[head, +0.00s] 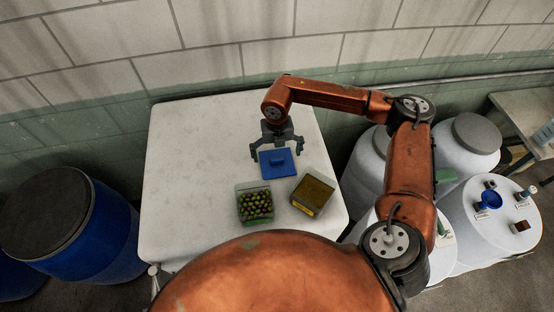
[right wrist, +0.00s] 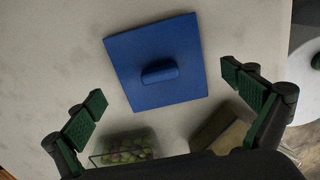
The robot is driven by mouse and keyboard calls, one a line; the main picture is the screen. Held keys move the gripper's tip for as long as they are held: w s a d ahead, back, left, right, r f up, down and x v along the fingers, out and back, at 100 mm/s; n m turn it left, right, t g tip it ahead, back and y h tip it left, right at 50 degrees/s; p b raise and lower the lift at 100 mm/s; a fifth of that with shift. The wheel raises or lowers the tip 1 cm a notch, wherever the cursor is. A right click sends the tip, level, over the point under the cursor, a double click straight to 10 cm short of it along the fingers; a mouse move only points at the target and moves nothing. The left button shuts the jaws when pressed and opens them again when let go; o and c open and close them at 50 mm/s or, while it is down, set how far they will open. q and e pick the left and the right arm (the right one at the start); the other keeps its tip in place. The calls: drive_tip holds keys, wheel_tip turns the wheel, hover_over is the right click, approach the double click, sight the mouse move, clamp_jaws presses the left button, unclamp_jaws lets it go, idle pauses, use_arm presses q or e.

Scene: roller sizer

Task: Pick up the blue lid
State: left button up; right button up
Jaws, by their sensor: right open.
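The blue lid (head: 279,167) is a flat square with a raised bar handle in its middle. It lies on the white table (head: 190,150), behind two boxes. In the right wrist view the blue lid (right wrist: 157,65) lies beyond and between the fingertips, with its handle facing up. My right gripper (head: 277,150) is open and empty, above the lid's far edge in the head view. Its green-padded fingers (right wrist: 176,97) are spread wide in the right wrist view and do not touch the lid. My left gripper is not in view.
A clear box of green olive-like items (head: 255,204) and a brownish box (head: 313,195) stand in front of the lid. The table's left side is clear. A blue barrel (head: 85,235) stands at left, white drums (head: 470,145) at right, and a wall behind.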

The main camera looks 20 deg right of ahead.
drive_tip(key=shift+f, duration=1.25)
drive_tip(key=shift+c, duration=0.6)
